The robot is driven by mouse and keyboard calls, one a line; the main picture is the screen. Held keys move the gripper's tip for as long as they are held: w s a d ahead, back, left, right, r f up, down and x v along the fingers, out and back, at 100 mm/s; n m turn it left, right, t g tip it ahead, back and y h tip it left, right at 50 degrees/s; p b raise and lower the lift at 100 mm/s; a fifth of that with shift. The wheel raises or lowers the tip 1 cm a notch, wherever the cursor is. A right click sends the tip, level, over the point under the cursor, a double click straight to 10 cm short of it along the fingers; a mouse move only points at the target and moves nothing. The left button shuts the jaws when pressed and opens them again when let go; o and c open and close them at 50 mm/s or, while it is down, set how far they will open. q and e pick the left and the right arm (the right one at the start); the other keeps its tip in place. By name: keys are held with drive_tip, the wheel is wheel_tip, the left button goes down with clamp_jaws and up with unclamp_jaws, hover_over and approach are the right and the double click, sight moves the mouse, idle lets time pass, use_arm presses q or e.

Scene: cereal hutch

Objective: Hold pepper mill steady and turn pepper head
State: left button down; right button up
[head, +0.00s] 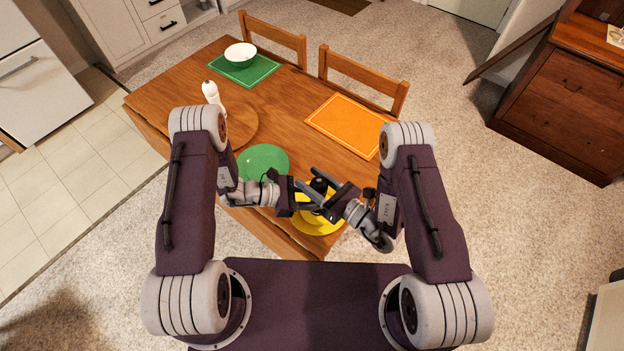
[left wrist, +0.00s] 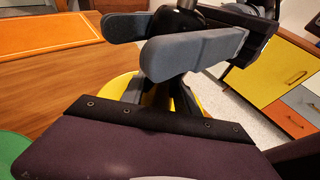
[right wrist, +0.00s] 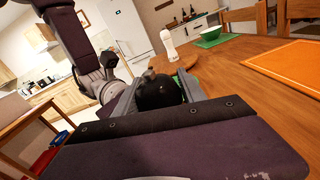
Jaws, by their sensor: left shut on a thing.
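The black pepper mill (head: 319,184) stands above the yellow round mat (head: 318,224), mostly hidden by my grippers. Its dark rounded head (right wrist: 158,92) shows large in the right wrist view. My left gripper (head: 309,201) comes in from the left and is shut on the mill low down, below the right gripper. My right gripper (head: 315,181) comes in from the right at head height. Its grey fingers are apart, one on each side of the head. Those fingers also show in the left wrist view (left wrist: 165,40). Contact between them and the head cannot be made out.
A green round mat (head: 263,160) and an orange mat (head: 345,124) lie on the wooden table. A white bottle (head: 212,92) stands on a round wooden board (head: 240,127). A bowl (head: 240,54) sits at the back. Chairs line the far side. My two grippers are very close together.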

drive_tip(key=o, duration=0.3)
drive_tip(key=v, duration=1.2)
